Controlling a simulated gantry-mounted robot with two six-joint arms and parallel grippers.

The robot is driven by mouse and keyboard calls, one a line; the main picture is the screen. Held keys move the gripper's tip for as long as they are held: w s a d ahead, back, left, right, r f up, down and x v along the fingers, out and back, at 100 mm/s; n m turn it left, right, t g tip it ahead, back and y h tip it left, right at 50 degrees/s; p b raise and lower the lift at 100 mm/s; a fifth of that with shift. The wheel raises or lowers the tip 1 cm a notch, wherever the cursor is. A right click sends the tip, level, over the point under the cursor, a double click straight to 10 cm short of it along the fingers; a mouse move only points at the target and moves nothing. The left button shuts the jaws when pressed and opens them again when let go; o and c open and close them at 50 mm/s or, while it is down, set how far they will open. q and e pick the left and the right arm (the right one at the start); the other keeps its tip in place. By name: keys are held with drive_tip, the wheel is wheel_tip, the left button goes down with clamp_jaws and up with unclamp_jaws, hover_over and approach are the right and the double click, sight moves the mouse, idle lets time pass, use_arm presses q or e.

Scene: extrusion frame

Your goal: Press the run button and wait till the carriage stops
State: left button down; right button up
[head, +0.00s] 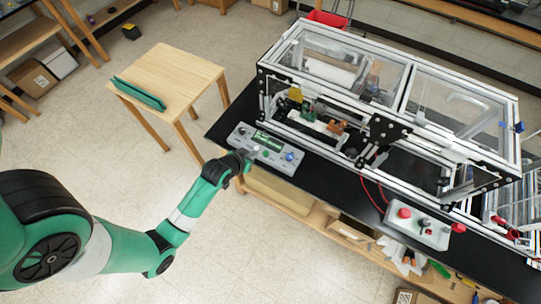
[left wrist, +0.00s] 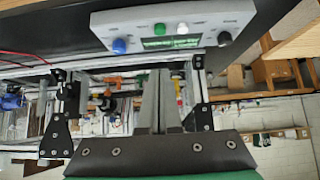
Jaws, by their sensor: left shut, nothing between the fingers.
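A grey control box (head: 282,166) sits on the black bench top in front of the extrusion frame. In the left wrist view the box (left wrist: 103,24) shows a blue knob (left wrist: 120,46), a green button (left wrist: 159,29), a white button (left wrist: 181,27), a black knob (left wrist: 224,38) and a lit green display. I cannot read which button is run. My left gripper (head: 249,155) is shut and empty at the front edge of the box. Its fingers (left wrist: 158,95) show close together in the left wrist view. An orange and black assembly (head: 336,127) inside the frame may be the carriage. My right gripper is not in view.
The frame (head: 405,88) has clear top panels and stands behind the box. A second grey box (head: 417,228) with red buttons is at the right, with red cables. A small wooden table (head: 185,68) with a green object stands left. The floor in front is clear.

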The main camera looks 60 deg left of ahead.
use_arm(q)
drive_tip(key=shift+w+r, duration=0.1)
drive_tip(key=b, duration=0.4)
approach(268, 152)
wheel_tip(268, 152, up, 2)
drive_tip(key=w, duration=0.1)
drive_tip(key=x, duration=0.2)
drive_tip(key=b+x, duration=0.1)
drive_tip(key=x, duration=0.1)
drive_tip(key=shift+a+r, duration=0.3)
drive_tip(key=shift+a, duration=0.05)
wheel_tip(268, 152, down, 3)
drive_tip(key=shift+w+a+r+b, duration=0.1)
drive_tip(key=shift+r+b, duration=0.1)
drive_tip(key=shift+b, duration=0.1)
drive_tip(key=shift+f, duration=0.65)
